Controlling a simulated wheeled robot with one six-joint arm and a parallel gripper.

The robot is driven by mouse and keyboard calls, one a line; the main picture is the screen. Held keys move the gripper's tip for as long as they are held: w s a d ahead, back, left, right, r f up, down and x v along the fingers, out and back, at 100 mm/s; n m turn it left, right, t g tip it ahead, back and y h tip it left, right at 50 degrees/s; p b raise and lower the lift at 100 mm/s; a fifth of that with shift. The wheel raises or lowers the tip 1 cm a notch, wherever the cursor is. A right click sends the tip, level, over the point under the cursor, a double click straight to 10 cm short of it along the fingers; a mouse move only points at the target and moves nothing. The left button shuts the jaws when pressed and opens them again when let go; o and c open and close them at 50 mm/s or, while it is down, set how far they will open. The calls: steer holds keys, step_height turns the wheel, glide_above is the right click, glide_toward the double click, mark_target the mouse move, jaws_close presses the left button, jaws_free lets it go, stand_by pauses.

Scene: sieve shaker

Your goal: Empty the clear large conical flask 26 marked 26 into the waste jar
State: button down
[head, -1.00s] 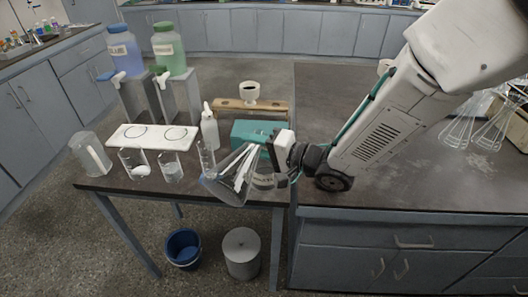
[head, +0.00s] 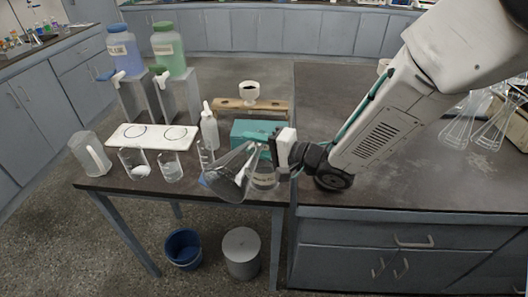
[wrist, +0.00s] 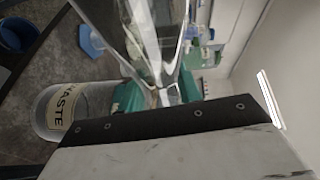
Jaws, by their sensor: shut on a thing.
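My gripper (head: 277,148) is shut on the clear conical flask (head: 232,174) and holds it up at the front edge of the small table. The flask is tilted, with its wide base down to the left and its neck up at the jaws. It also shows in the wrist view (wrist: 140,35); I cannot read its number. The waste jar (head: 265,178), clear with a label, stands just right of and behind the flask, partly hidden by it. In the wrist view the jar (wrist: 72,108) shows its "WASTE" label. I cannot tell whether liquid is in the flask.
Beakers (head: 170,167) and a jug (head: 90,153) stand left on the table. A white wash bottle (head: 209,130) and a teal box (head: 252,132) stand behind the flask. A blue bucket (head: 183,249) and a grey bin (head: 242,252) are on the floor.

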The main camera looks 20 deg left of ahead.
steer(key=shift+f+m, duration=0.15)
steer(key=shift+m, duration=0.15)
